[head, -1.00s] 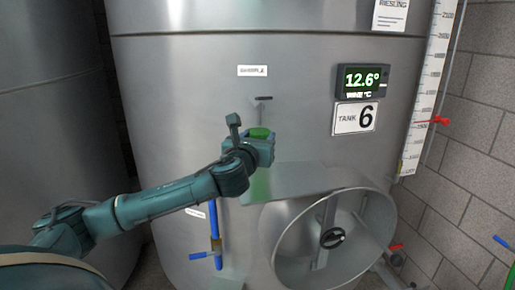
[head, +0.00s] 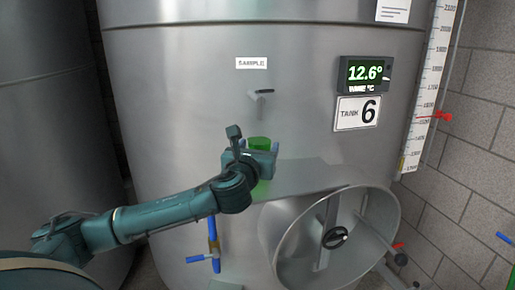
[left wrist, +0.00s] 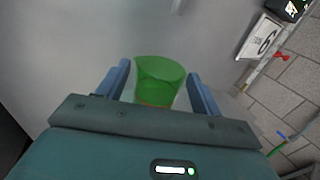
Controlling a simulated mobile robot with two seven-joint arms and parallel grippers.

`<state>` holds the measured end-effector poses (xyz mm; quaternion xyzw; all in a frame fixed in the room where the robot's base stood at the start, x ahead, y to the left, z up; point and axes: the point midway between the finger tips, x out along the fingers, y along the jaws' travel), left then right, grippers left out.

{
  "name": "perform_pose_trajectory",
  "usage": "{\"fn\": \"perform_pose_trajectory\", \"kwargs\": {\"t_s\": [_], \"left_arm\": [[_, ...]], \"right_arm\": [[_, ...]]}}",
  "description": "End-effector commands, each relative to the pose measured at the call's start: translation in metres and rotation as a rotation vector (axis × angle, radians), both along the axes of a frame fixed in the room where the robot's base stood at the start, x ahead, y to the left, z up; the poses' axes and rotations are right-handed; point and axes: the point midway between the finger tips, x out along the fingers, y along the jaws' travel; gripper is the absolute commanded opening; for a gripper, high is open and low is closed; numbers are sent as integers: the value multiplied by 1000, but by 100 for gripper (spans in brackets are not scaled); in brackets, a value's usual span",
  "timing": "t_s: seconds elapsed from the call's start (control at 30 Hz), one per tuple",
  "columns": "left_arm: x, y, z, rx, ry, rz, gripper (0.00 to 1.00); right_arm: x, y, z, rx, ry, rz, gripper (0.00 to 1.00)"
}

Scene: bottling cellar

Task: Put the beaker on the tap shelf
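The green beaker (head: 259,142) is upright between the fingers of my left gripper (head: 261,157), below the small sample tap (head: 262,93) on the tank. The grey tap shelf (head: 305,177) juts from the tank below and to the right of the gripper. Part of the beaker is hidden by the gripper. I cannot tell whether its base touches the shelf. My right gripper is not in view.
The round manway (head: 335,240) with a black knob sticks out just under the shelf. A blue-handled valve (head: 213,240) stands left of it. A thermometer display (head: 364,75) and the tank 6 sign (head: 357,113) are on the tank, right of the tap.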

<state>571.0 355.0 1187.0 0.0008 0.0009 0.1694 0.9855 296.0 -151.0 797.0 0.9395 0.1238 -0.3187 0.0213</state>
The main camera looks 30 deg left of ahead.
Motion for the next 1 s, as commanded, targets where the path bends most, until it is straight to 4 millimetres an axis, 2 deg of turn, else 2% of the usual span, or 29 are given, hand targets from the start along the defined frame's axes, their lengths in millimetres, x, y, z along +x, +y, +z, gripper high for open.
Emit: {"fn": "perform_pose_trajectory", "kwargs": {"t_s": [0.33, 0.43, 0.57, 0.8, 1.0], "left_arm": [[0, 0, 3, -1, -1, 0, 72], [-7, -3, 1, 1, -1, -2, 72], [-28, -10, 0, 1, 0, -3, 72], [-77, -28, 1, 1, -1, -3, 72], [-104, -37, 2, 1, -2, -2, 72]], "right_arm": [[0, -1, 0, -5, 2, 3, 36], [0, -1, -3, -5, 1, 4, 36], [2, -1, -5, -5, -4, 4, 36], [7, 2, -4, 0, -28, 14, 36], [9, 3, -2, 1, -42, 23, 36]]}}
